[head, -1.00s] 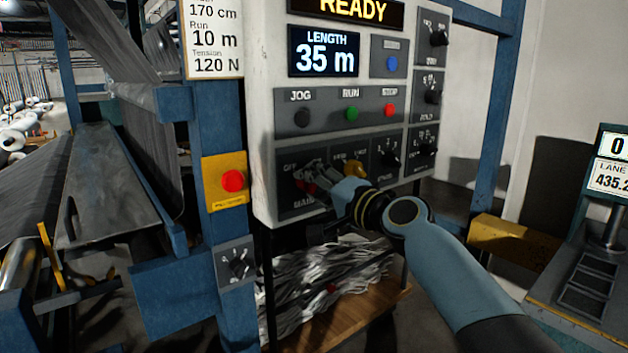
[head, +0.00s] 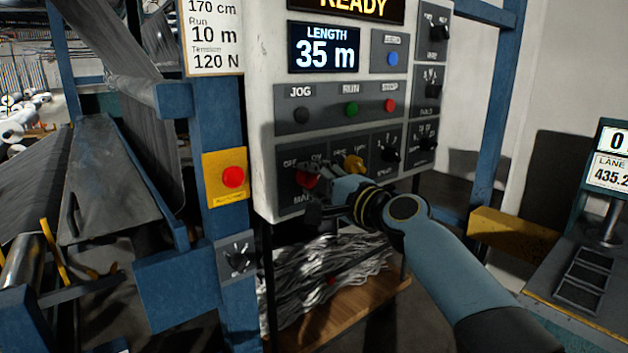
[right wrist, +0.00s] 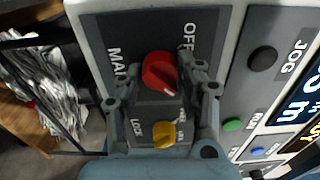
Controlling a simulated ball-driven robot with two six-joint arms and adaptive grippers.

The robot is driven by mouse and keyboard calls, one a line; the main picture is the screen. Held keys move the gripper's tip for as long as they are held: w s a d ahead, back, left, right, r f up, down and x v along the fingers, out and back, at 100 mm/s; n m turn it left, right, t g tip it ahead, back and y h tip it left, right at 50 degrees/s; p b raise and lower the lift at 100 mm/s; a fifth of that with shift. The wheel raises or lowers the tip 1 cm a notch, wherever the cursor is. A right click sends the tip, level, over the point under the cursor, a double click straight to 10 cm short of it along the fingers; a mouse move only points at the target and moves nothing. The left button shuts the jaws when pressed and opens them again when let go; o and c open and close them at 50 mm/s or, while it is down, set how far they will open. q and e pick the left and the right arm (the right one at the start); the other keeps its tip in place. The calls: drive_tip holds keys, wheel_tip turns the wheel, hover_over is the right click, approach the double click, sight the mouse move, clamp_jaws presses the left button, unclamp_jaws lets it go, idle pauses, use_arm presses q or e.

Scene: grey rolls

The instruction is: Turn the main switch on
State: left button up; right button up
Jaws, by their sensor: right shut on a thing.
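The main switch is a red knob (head: 306,179) at the lower left of the white control panel (head: 262,120). In the right wrist view the red knob (right wrist: 158,70) sits on a dark plate marked OFF and MAIN, with a short pale mark on its edge. My right gripper (head: 314,185) is at the knob and partly covers it in the head view. In the right wrist view its fingers (right wrist: 150,85) stand on both sides of the knob, shut on it. The finger hides part of the lettering. My left gripper is not in view.
A yellow knob (right wrist: 164,134) is close beside the red one, between my fingers' bases. JOG, RUN and a red button (head: 390,105) sit above. A red emergency-type button on a yellow plate (head: 226,192) is left on the blue post. More black knobs (head: 388,152) are right.

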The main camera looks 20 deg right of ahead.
drive_tip(key=o, duration=1.2)
drive_tip(key=shift+c, duration=0.2)
drive_tip(key=v, duration=1.2)
